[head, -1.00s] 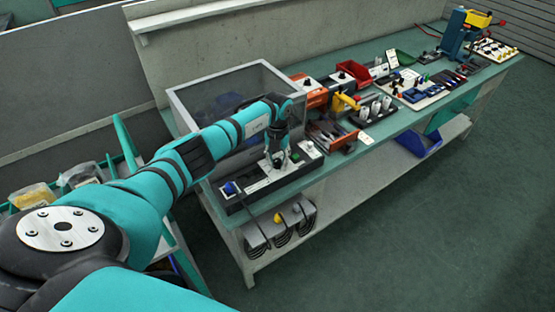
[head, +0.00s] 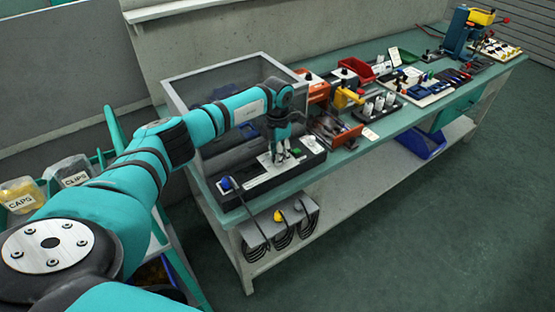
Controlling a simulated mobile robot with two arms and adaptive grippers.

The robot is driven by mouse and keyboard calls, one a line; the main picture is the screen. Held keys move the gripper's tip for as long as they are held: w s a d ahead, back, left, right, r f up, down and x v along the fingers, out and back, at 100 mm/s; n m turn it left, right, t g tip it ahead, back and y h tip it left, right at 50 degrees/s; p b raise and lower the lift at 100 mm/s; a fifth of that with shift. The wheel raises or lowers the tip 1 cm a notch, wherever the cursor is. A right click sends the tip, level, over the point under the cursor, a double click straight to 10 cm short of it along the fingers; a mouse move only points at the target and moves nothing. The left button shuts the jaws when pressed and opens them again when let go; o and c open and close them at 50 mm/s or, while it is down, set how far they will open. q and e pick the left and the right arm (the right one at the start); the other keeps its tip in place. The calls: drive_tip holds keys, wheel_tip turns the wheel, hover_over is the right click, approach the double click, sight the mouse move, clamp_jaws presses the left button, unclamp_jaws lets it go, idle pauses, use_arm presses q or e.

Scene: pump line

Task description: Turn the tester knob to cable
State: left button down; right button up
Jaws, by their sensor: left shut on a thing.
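The tester (head: 262,182) is a long black box with a pale top panel at the near left end of the bench. A green button (head: 296,152) shows at its right end. A blue plug (head: 225,183) with a dark cable sits at its left end. My left gripper (head: 279,159) points down over the panel, left of the green button, with its fingers shut. The knob is hidden by the fingers, so its setting cannot be read; the gripper appears to be shut on it. My right gripper is not in view.
A clear-walled enclosure (head: 190,100) stands behind the tester. Orange and red bins (head: 356,71), a yellow-handled tool (head: 348,95) and a small-parts rack (head: 376,107) stand to the right. Grey units with cables (head: 280,226) sit on the lower shelf. The floor at right is clear.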

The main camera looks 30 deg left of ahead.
use_arm(q)
drive_tip(key=m+b, duration=0.2)
drive_tip(key=m, duration=0.1)
drive_tip(key=shift+w+f+m, duration=0.1)
drive_tip(key=shift+m, duration=0.3)
drive_tip(key=m+b, duration=0.2)
drive_tip(key=m, duration=0.1)
drive_tip(key=shift+m, duration=0.3)
drive_tip(key=m+b, duration=0.2)
drive_tip(key=m, duration=0.1)
drive_tip(key=shift+m, duration=0.3)
drive_tip(key=shift+r+m+b, duration=0.2)
drive_tip(key=shift+m+b, duration=0.35)
drive_tip(key=shift+m, duration=1.55)
drive_tip(key=c, duration=1.1)
unclamp_jaws()
drive_tip(key=shift+o, duration=0.2)
